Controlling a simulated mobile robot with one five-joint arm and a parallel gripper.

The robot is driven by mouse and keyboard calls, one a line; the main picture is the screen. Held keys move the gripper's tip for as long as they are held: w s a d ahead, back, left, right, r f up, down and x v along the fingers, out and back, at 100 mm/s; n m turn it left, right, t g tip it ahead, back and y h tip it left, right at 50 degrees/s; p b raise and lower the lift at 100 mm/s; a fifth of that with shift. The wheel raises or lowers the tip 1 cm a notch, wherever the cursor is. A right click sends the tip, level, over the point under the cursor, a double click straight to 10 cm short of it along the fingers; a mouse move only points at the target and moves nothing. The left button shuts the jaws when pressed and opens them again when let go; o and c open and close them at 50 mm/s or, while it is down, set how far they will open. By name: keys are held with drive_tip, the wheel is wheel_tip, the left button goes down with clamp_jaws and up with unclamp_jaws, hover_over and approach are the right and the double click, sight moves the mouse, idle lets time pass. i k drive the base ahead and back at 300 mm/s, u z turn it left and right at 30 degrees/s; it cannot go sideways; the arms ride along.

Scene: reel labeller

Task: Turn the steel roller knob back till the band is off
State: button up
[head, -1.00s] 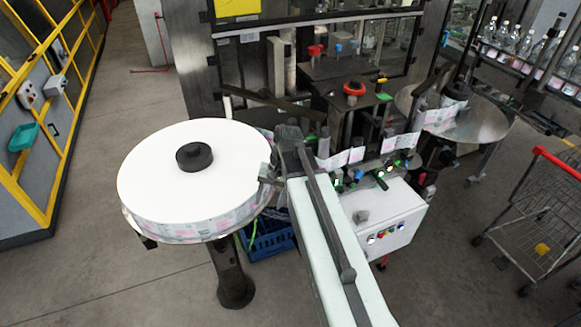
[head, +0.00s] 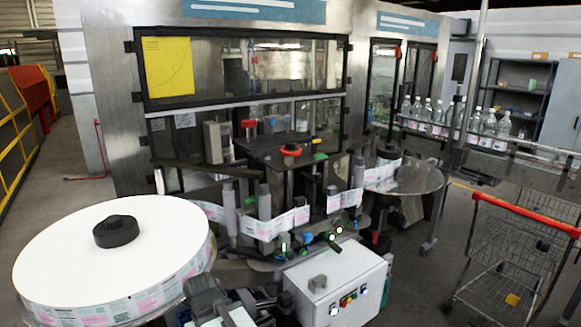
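My gripper (head: 205,290) is at the bottom edge, beside the right rim of the big white label reel (head: 65,245). Its fingers are too small and cut off to tell open from shut. A band of pink and white labels (head: 272,226) runs from the reel past several grey upright rollers (head: 264,202) to a second spool (head: 387,163) at the right. Small knobs with green and blue parts (head: 307,238) sit low by the rollers. I cannot make out which one is the steel roller knob. My gripper is well to the left of and below these knobs.
A white control box (head: 335,283) with coloured buttons stands right of my gripper. Bare floor shows between the box and the trolley.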

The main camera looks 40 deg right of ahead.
sight(289, 159)
drive_tip(key=u, duration=0.05)
drive_tip(key=k, duration=0.35)
drive_tip(key=u, duration=2.05)
drive_tip(key=k, duration=0.95)
drive_tip(key=z, duration=1.5)
drive_tip(key=i, duration=1.2)
drive_tip(key=u, duration=0.05)
